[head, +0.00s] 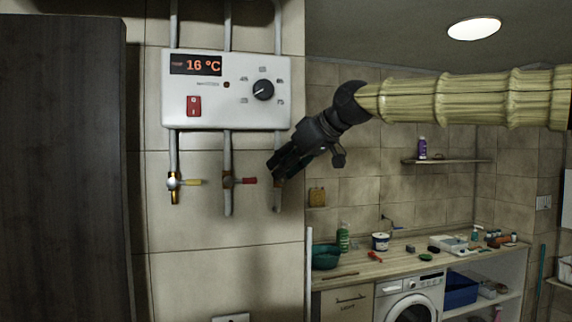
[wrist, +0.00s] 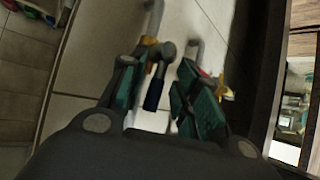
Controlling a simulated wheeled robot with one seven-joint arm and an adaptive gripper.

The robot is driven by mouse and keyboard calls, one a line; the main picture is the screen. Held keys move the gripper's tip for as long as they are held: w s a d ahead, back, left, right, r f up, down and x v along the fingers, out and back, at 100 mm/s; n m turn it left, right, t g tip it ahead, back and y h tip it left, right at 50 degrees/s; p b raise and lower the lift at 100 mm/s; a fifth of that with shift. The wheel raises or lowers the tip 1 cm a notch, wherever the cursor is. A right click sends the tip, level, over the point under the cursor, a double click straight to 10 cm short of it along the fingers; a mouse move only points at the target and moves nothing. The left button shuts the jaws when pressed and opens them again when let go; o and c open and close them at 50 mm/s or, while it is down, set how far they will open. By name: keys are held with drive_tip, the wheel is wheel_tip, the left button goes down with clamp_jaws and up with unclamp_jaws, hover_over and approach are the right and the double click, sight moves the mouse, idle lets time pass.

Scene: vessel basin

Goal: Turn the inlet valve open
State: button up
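A white water heater (head: 225,90) on the tiled wall has three pipes below it. The left pipe has a brass valve with a yellow handle (head: 193,182); the middle one has a valve with a red handle (head: 246,181). My gripper (head: 277,168) is in front of the right pipe (head: 278,203) and hides its valve in the head view. In the wrist view, a blue-handled valve (wrist: 153,94) shows between the fingers of my open gripper (wrist: 160,82). Contact with the handle cannot be told. No label shows which valve is the inlet.
A dark cabinet (head: 62,165) stands at the left. A counter (head: 400,262) with bottles, a teal bowl (head: 325,257) and a washing machine (head: 410,298) is at the right. The red handle is close beside my right finger in the wrist view.

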drive_tip(key=shift+r, duration=0.15)
drive_tip(key=v, duration=1.1)
drive_tip(key=shift+s+d+r, duration=0.15)
drive_tip(key=shift+s+d, duration=0.05)
drive_tip(key=shift+d, duration=0.15)
